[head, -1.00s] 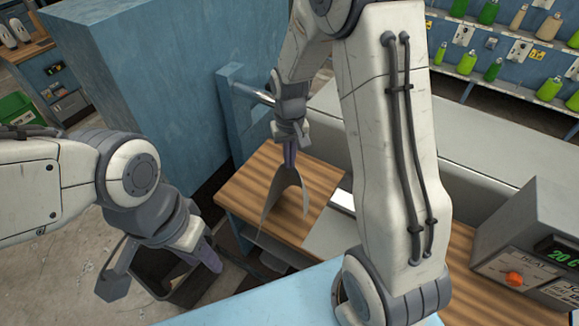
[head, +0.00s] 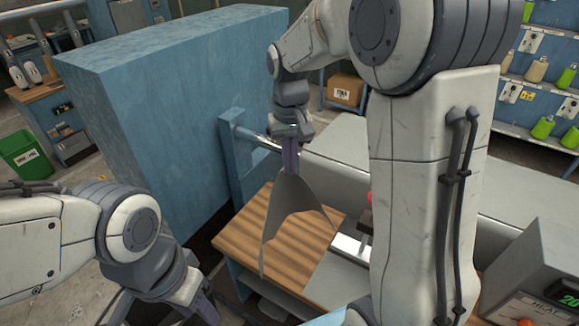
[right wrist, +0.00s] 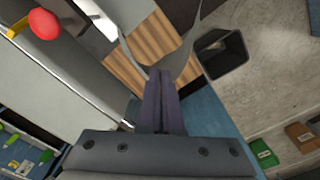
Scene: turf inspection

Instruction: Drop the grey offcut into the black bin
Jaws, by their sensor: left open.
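The grey offcut (head: 297,205) is a thin, bent sheet. It hangs from my right gripper (head: 290,170) in front of the wooden bench top. In the right wrist view my right gripper (right wrist: 160,78) has its fingers together on the offcut (right wrist: 180,62), which curves up to both sides. The black bin (right wrist: 230,70) stands on the floor beyond the bench in the right wrist view, its open top showing, to the right of the offcut. I cannot make it out in the head view. My left gripper (head: 165,312) is open at the bottom edge, partly cut off.
The wooden bench top (head: 240,245) lies below the offcut. A tall blue cabinet (head: 170,110) stands behind it to the left. A grey control box (head: 535,265) is at the right. A green bin (head: 25,155) stands far left on open floor.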

